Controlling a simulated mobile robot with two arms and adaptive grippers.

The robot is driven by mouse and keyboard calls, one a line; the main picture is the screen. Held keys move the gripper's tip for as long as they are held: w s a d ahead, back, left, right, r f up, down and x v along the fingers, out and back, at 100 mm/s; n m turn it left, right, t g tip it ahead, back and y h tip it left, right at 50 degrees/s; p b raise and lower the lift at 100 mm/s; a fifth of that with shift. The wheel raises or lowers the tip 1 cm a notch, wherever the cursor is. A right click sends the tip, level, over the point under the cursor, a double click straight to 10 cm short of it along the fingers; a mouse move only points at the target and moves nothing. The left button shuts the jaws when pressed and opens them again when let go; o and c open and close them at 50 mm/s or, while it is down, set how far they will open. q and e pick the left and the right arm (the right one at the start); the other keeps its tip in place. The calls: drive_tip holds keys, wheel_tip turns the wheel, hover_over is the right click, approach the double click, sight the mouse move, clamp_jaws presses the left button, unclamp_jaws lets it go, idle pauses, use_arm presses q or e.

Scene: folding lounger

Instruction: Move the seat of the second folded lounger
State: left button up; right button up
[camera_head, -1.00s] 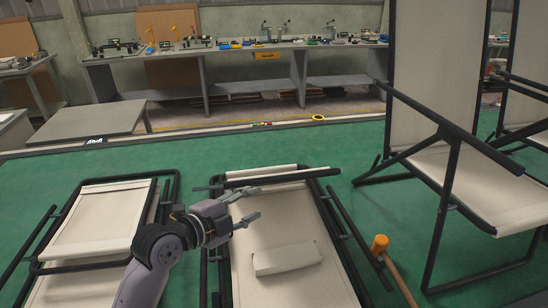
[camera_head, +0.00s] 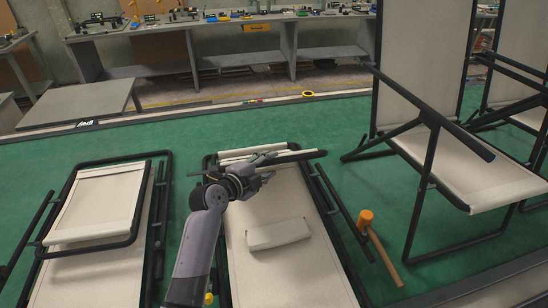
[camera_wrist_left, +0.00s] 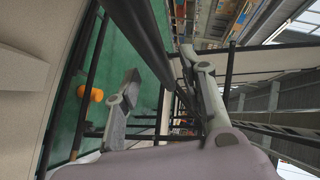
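Two folded loungers with cream fabric and black frames lie flat on the floor. One (camera_head: 100,205) is at the left and the other (camera_head: 285,268) is in the middle, with a cream pillow (camera_head: 278,235) on it. My left gripper (camera_head: 266,168) is over the far end of the middle lounger, close to its black bar and rolled cream edge (camera_head: 240,154). In the left wrist view the gripper's fingers (camera_wrist_left: 160,65) are apart, and a black bar (camera_wrist_left: 141,38) runs between or just beyond them. I cannot tell whether they touch it. My right gripper is not in view.
An orange-headed mallet (camera_head: 365,220) lies right of the middle lounger; its head also shows in the left wrist view (camera_wrist_left: 95,94). Unfolded loungers (camera_head: 455,165) stand at the right. A low grey table (camera_head: 75,103) and a workbench (camera_head: 240,52) are behind. Green floor is free between.

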sight(272, 163)
use_arm(q)
drive_tip(key=shift+x, duration=1.75)
clamp_jaws()
